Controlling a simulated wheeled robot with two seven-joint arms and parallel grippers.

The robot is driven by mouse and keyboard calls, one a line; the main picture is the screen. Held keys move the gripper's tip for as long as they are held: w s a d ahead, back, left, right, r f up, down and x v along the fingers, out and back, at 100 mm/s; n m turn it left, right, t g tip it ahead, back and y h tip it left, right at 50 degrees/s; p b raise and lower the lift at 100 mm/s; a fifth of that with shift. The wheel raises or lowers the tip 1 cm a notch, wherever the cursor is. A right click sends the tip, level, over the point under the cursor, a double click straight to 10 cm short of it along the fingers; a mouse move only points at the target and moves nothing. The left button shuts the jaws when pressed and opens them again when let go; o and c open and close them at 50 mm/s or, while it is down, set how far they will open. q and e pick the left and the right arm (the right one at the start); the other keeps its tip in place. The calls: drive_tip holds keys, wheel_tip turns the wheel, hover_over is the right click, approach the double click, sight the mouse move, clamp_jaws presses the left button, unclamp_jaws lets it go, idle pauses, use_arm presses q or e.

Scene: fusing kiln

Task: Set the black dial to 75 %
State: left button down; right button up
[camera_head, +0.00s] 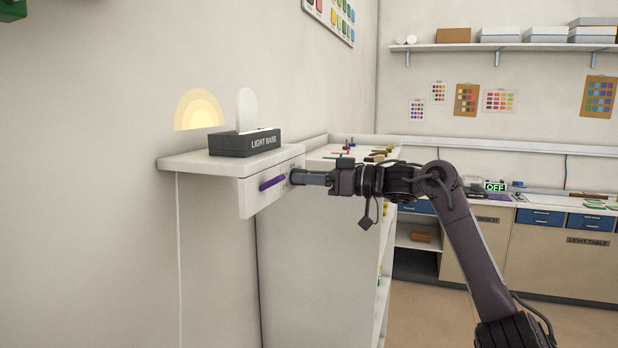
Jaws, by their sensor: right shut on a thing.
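My right gripper (300,177) comes in from the right and is shut at the front panel (250,202) of the small wall shelf. Its fingertips are at the right part of that panel, where the black dial sits between or behind them. The dial itself can hardly be told from the dark fingers, and its pointer and scale reading are hidden. A purple bar (272,182) slants on the same panel, just left of the fingertips. Small marks show beside the fingers but are too small to read. My left gripper is not in view.
A black box labelled LIGHT BASE (245,143) stands on the shelf with a pale rounded plate (247,108) upright in it. A glowing yellow half-disc (199,110) shows on the wall.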

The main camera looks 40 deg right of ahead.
drive_tip(key=shift+f, duration=0.15)
idle(0.3)
drive_tip(key=o, duration=1)
drive_tip(key=b+v, duration=0.4)
drive_tip(key=v, duration=0.3)
drive_tip(key=shift+s+d+b, duration=0.25)
drive_tip(key=shift+s+b, duration=0.05)
